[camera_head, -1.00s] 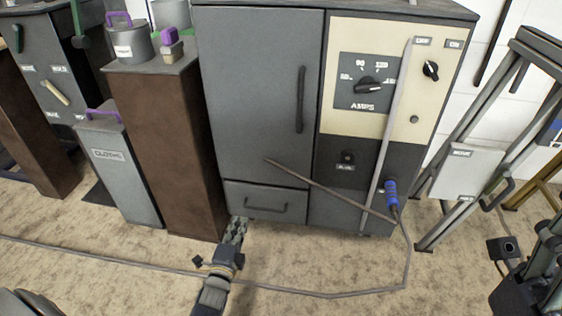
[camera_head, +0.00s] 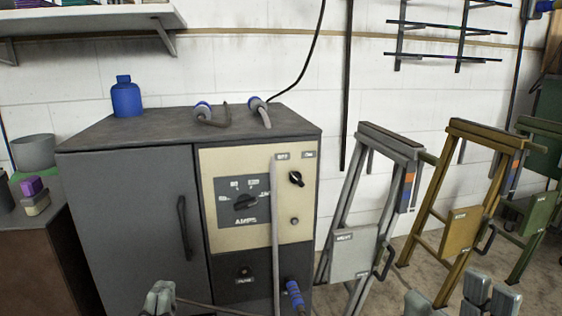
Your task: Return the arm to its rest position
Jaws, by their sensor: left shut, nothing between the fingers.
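My left gripper (camera_head: 160,298) shows at the bottom edge, left of centre, in front of the grey welding machine (camera_head: 126,225). Only its upper end is in view; it is shut, with nothing between the fingers. The rest of the left arm is cut off by the frame.
The machine has a cream panel with a dial (camera_head: 245,202) and a blue-handled cable end (camera_head: 295,297) low on its front. A blue bottle (camera_head: 126,97) stands on top. Grey (camera_head: 357,250) and yellow (camera_head: 461,232) stands are at right. A shelf (camera_head: 90,18) hangs upper left.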

